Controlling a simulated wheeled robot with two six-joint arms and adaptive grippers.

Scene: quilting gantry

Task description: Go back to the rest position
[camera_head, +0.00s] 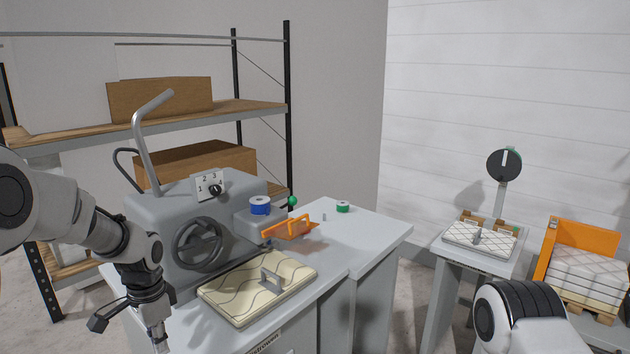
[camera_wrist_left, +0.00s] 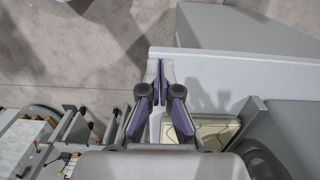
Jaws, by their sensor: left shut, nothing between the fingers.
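My left gripper (camera_head: 158,338) hangs at the front left of the machine table in the head view, its lower end close to the bottom edge. In the left wrist view its fingers (camera_wrist_left: 160,68) meet at the tips, with nothing between them. The grey quilting machine (camera_head: 180,225) with its handwheel stands beside it to the right. A cream patterned board (camera_head: 257,287) with a grey handle lies flat on the table, apart from the gripper. A link of my right arm shows at the lower right; its gripper is out of view.
A blue spool (camera_head: 260,205) sits on the machine; an orange bracket (camera_head: 290,229) and a green spool (camera_head: 343,207) are beyond. A side table (camera_head: 445,248) with a quilted pad stands right, near an orange bin (camera_head: 585,234). Shelving (camera_head: 262,106) stands behind.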

